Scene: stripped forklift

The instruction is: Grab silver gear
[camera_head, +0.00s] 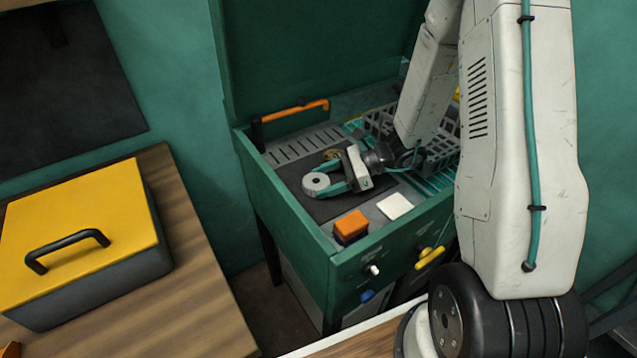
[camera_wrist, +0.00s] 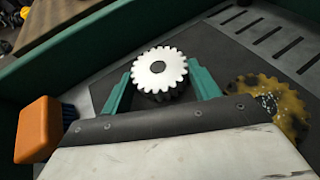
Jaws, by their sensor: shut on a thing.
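The silver gear (camera_wrist: 159,70) is a toothed disc with a dark centre hole, held between the two teal fingers of my gripper (camera_wrist: 160,85) in the wrist view. In the head view the silver gear (camera_head: 316,183) shows as a pale round disc at the tips of my gripper (camera_head: 322,182), over a dark mat in the green bench. I cannot tell whether the gear still touches the mat. A yellowish, worn gear (camera_wrist: 270,105) lies to the right of my gripper in the wrist view, apart from it.
An orange block (camera_head: 351,226) and a white square (camera_head: 395,206) lie near the front edge of the green bench (camera_head: 290,225). A grey wire basket (camera_head: 440,150) stands behind my gripper. A yellow-lidded box (camera_head: 75,235) sits on the wooden table at left.

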